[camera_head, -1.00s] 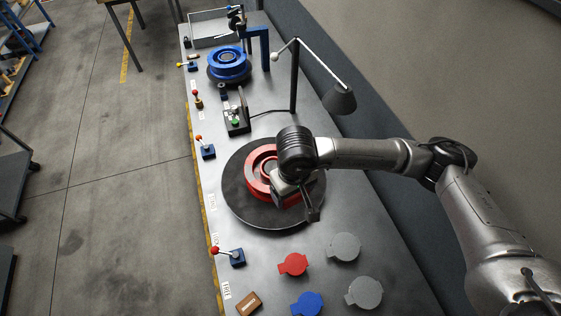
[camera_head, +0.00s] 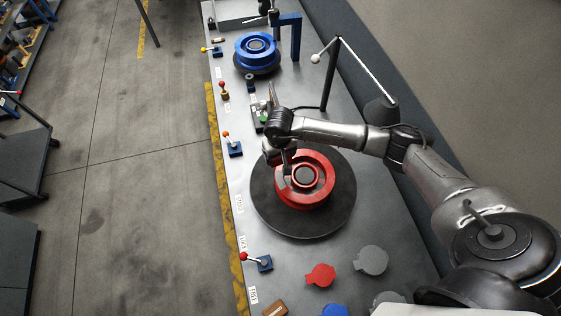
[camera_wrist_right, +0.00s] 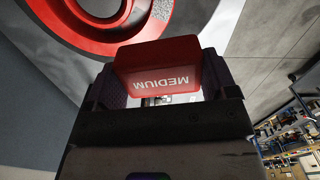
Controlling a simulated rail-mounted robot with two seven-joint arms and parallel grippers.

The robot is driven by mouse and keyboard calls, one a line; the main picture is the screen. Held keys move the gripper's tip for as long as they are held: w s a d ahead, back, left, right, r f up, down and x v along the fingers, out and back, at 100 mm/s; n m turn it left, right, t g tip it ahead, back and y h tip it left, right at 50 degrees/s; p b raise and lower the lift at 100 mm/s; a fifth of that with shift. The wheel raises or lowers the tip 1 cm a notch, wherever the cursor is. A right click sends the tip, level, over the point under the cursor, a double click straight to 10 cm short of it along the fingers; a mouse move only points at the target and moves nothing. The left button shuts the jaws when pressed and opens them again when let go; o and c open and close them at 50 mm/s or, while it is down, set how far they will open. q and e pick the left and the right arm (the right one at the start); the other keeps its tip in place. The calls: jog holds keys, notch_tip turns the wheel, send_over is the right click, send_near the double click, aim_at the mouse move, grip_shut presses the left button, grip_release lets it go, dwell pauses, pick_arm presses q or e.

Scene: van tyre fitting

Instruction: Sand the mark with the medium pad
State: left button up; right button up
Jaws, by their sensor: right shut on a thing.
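A red wheel rim (camera_head: 318,186) lies flat on a dark round turntable (camera_head: 272,216) in the middle of the bench. My right gripper (camera_head: 287,172) is over the rim's left edge. In the right wrist view it is shut on a red pad (camera_wrist_right: 184,58) labelled MEDIUM. A speckled grey patch, which looks like the mark, (camera_wrist_right: 158,10) shows on the red rim just beyond the pad. The pad appears apart from the patch; its exact height over the rim cannot be told. My left gripper is not in view.
A blue wheel (camera_head: 256,48) stands farther along the bench. A lamp (camera_head: 380,112) stands behind the turntable. Small levers, including a red-knobbed one (camera_head: 262,262), line the left edge. Flat red (camera_head: 320,275) and grey (camera_head: 371,260) discs lie in front, with a brown block (camera_head: 275,309).

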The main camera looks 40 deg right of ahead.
jog(key=shift+w+a, duration=0.1)
jog(key=shift+w, duration=0.15)
jog(key=shift+s+a+f+n, duration=0.15)
jog(key=shift+s+f+n, duration=0.1)
jog(key=shift+f+n, duration=0.1)
jog(key=shift+f+b, duration=1.05)
jog(key=shift+f, duration=0.7)
jog(key=shift+w+f, duration=0.1)
jog(key=shift+f, duration=0.35)
